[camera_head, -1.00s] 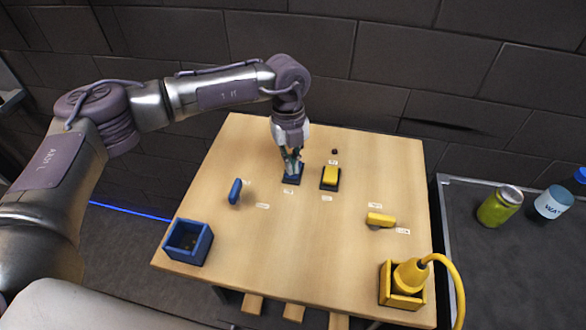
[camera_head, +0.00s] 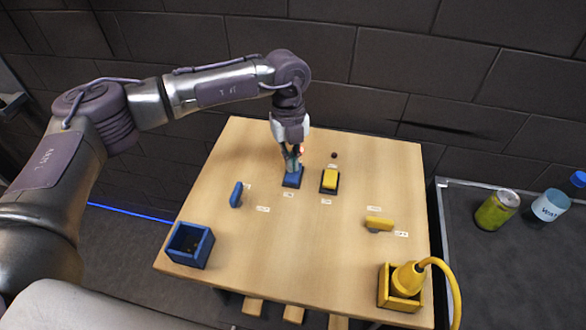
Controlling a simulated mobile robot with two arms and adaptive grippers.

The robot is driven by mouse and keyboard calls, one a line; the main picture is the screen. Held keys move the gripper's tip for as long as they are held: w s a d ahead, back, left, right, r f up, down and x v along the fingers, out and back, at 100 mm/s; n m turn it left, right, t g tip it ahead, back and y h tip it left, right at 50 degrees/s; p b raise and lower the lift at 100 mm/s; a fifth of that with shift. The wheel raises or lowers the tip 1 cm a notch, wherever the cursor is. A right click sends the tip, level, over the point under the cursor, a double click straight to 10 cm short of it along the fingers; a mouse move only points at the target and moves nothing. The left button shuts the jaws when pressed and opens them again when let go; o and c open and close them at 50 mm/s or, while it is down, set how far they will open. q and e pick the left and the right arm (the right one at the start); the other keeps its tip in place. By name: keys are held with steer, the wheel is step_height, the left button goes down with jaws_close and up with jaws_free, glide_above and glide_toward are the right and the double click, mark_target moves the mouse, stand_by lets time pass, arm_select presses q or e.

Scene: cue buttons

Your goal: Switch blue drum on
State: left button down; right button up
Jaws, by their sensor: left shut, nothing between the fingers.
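A blue switch block (camera_head: 293,181) lies on the wooden table (camera_head: 290,237), toward its far side. My left gripper (camera_head: 292,171) is shut and empty, pointing down with its fingertips at this block. They seem to touch it or hover just over it; I cannot tell which, and they hide part of its top. A blue oval handle (camera_head: 236,195) stands to the left, and an open blue box (camera_head: 189,245) is at the near left corner. I cannot make out which blue thing is the drum. My right gripper is out of view.
A yellow switch on a dark base (camera_head: 330,181) sits just right of the blue one. A yellow handle (camera_head: 380,223) and a yellow box (camera_head: 401,301) holding a corded yellow plug-like thing (camera_head: 408,275) are at right. A can (camera_head: 497,210) and bottle (camera_head: 551,204) stand on a side surface.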

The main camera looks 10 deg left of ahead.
mark_target(292, 176)
arm_select(q)
steer(key=shift+r+p, duration=0.95)
steer(key=shift+r, duration=1.1)
